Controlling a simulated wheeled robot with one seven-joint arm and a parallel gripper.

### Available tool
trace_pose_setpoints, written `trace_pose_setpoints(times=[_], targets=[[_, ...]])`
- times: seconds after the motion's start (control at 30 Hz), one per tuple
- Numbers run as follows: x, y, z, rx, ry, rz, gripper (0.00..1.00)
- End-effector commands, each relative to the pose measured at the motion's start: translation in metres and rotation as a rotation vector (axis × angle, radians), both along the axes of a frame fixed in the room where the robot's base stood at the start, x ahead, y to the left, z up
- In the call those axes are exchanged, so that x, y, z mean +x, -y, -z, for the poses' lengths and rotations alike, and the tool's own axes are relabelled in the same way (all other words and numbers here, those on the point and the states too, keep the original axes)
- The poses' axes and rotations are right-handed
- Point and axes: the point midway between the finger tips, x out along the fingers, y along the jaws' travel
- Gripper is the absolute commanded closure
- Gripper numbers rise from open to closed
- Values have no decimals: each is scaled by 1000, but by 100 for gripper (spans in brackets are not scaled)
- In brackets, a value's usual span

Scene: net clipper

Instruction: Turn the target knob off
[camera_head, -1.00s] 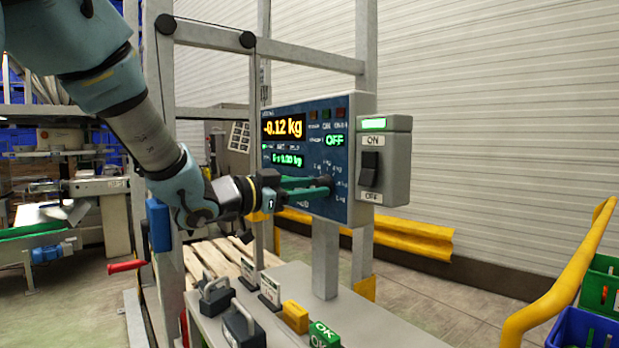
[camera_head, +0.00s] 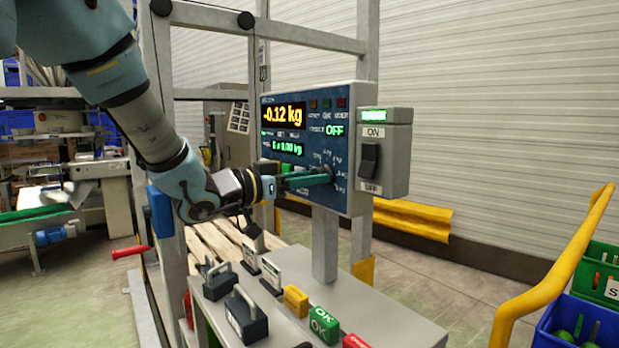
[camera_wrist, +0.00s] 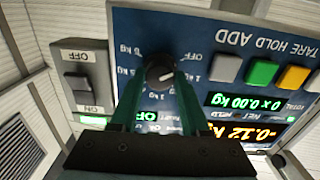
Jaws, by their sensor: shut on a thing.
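The knob (camera_wrist: 160,73) is a small dark round dial with a pale pointer mark, set on the blue face of the scale panel (camera_head: 290,160). Printed labels ring it, including OFF and 1 kg; they appear upside down in the wrist view. The pale mark points right, near the 1 kg label. My gripper (camera_wrist: 159,78) has its two green fingers shut on the knob, one on each side. In the head view my gripper (camera_head: 325,176) reaches the panel from the left and its fingers mostly hide the knob. The panel display reads -0.12 kg and a green OFF.
A grey switch box (camera_head: 385,152) with an ON/OFF rocker sits right of the panel. Below is a grey table (camera_head: 390,310) with dark weights (camera_head: 245,318) and coloured blocks (camera_head: 323,324). A metal post (camera_head: 325,245) carries the panel. A yellow rail (camera_head: 555,280) stands at right.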

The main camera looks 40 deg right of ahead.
Motion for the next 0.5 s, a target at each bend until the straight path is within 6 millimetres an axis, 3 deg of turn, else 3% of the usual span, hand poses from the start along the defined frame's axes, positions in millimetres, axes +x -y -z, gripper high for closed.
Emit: trace_pose_setpoints(times=[0.1,0.13,0.37,0.5], targets=[[0,0,2,3,-2,0,100],[0,0,2,3,-2,0,51],[0,0,1,1,0,0,25],[0,0,0,1,0,0,24]])
